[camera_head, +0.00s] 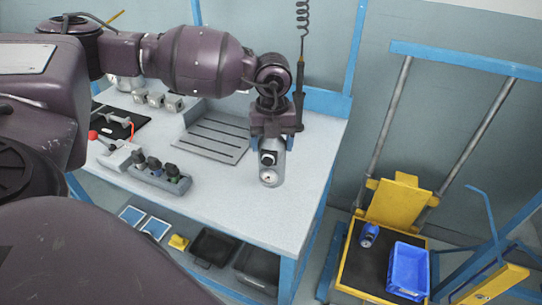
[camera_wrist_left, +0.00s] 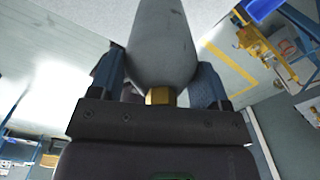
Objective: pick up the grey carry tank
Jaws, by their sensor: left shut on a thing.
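The grey carry tank (camera_head: 271,172) is below my left gripper (camera_head: 268,143) near the right end of the bench in the head view. In the left wrist view the grey tank (camera_wrist_left: 162,45) is between the two blue fingers of my left gripper (camera_wrist_left: 157,78), which is shut on it. A brass fitting (camera_wrist_left: 160,96) shows at the tank's near end. The fingers hide part of the tank. I cannot tell whether its base touches the bench. My right gripper is not in view.
The pale bench (camera_head: 240,215) has clear room in front. A grooved grey tray (camera_head: 215,138) and a block with several knobs (camera_head: 160,175) lie left of the tank. A coiled cable tool (camera_head: 300,85) hangs behind. A yellow lift cart (camera_head: 352,270) with a blue bin (camera_head: 408,268) stands right.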

